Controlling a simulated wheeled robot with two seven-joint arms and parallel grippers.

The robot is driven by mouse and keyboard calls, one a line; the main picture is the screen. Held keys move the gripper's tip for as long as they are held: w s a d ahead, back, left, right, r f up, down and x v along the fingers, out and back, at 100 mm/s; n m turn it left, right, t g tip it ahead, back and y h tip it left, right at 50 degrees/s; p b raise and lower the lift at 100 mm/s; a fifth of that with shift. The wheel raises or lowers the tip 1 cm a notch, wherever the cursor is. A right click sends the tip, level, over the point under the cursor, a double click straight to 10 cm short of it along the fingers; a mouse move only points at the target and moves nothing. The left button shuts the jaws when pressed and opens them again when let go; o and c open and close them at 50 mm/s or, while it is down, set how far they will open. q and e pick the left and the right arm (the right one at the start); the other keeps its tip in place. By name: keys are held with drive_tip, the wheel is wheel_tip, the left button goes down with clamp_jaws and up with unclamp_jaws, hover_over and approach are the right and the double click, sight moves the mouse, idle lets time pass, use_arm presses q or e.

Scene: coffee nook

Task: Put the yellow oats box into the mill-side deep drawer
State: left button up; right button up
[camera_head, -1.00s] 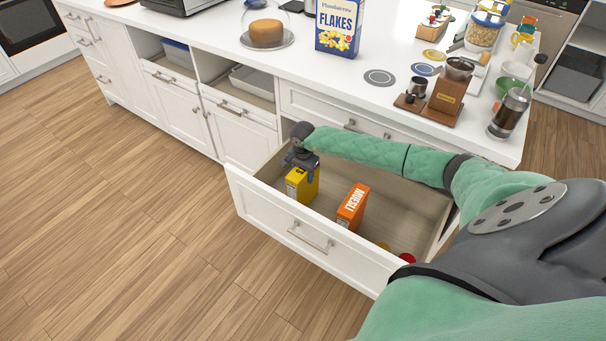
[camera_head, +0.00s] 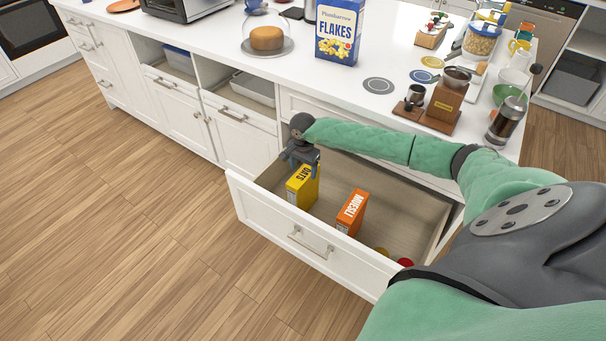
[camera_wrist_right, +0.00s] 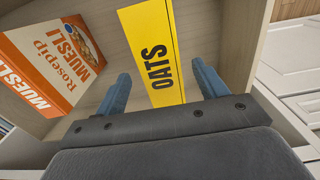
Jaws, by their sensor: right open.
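The yellow oats box (camera_head: 302,187) stands upright inside the open deep drawer (camera_head: 312,248), at its left end. In the right wrist view the oats box (camera_wrist_right: 155,50) shows its OATS side between and beyond the fingers. My right gripper (camera_head: 303,160) is open just above and behind the box. In the wrist view its two blue fingers (camera_wrist_right: 160,88) stand apart on either side of the box, with gaps to it. My left gripper is not in view.
An orange muesli box (camera_head: 351,212) stands in the same drawer, also in the wrist view (camera_wrist_right: 50,62). A red item (camera_head: 405,262) lies at the drawer's right end. The counter above holds a flakes box (camera_head: 339,32) and the wooden mill (camera_head: 447,98).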

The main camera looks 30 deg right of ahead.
wheel_tip(320, 180, up, 3)
drive_tip(key=shift+r+p, duration=0.2)
drive_tip(key=shift+p, duration=0.15)
drive_tip(key=shift+r, duration=1.15)
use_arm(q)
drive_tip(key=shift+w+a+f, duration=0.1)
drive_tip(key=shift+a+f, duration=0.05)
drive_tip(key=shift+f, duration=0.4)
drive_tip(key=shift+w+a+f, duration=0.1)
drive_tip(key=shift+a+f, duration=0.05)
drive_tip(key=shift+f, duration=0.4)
